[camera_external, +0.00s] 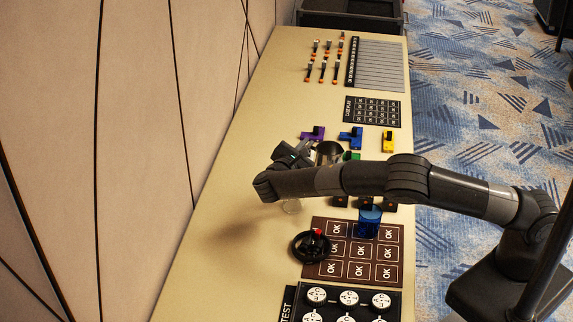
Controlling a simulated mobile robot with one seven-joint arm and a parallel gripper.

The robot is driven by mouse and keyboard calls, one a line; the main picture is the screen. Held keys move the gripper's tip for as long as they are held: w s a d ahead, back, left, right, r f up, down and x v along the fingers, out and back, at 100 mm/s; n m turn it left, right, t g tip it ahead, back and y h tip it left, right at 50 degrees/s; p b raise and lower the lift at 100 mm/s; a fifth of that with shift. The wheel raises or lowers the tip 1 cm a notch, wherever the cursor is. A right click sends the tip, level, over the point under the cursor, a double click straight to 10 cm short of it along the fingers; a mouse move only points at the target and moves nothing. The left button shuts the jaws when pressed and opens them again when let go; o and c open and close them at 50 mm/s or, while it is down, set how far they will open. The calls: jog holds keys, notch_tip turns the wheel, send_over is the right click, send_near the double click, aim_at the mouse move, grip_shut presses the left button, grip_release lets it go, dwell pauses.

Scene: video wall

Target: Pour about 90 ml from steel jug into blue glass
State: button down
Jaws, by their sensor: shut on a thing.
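The steel jug (329,152) shows as a grey metal vessel with a dark opening, just beyond my arm over the table. My gripper (303,150) is at its left side and is shut on it. My arm hides the lower part of the jug, so I cannot tell how far it is tilted. The blue glass (368,221) stands upright on the near side of my arm, on the brown board with OK squares. The jug is up and to the left of the glass in the picture. No stream of liquid is visible, and the level in the glass cannot be made out.
A black ring-shaped thing with a red knob (318,233) is left of the blue glass. Purple (313,133), blue and yellow blocks lie beyond the jug. The left side of the table (222,225) is clear.

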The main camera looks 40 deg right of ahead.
notch_tip(320, 180, down, 9)
jog(key=shift+f, duration=0.15)
jog(key=shift+s, duration=0.1)
jog(key=s+d+r+m, duration=0.1)
jog(key=s+m, duration=0.1)
jog(key=s+d+r+m, duration=0.1)
jog(key=s+m, duration=0.1)
jog(key=m, duration=0.1)
jog(key=s+d+r+m, duration=0.1)
jog(key=s+m, duration=0.1)
jog(key=shift+s+d+r+m, duration=0.1)
jog(key=shift+s+d+m, duration=0.15)
jog(key=shift+m, duration=0.15)
jog(key=shift+s+d+r+m+y, duration=0.15)
jog(key=shift+s+d+r+m, duration=0.15)
jog(key=shift+s+r+m, duration=0.4)
jog(key=shift+s+d+r+m+y, duration=0.1)
jog(key=shift+s+d+r+m, duration=0.2)
jog(key=shift+r+m, duration=0.5)
jog(key=shift+s+d+r+m+y, duration=0.2)
jog(key=shift+s+r+m, duration=0.4)
jog(key=shift+m, duration=0.4)
jog(key=shift+s+b, duration=0.1)
jog(key=shift+b, duration=0.2)
jog(key=shift+s+d+r+m+b, duration=0.3)
jog(key=shift+s+d+r+m, duration=0.15)
jog(key=shift+s+r+m, duration=0.35)
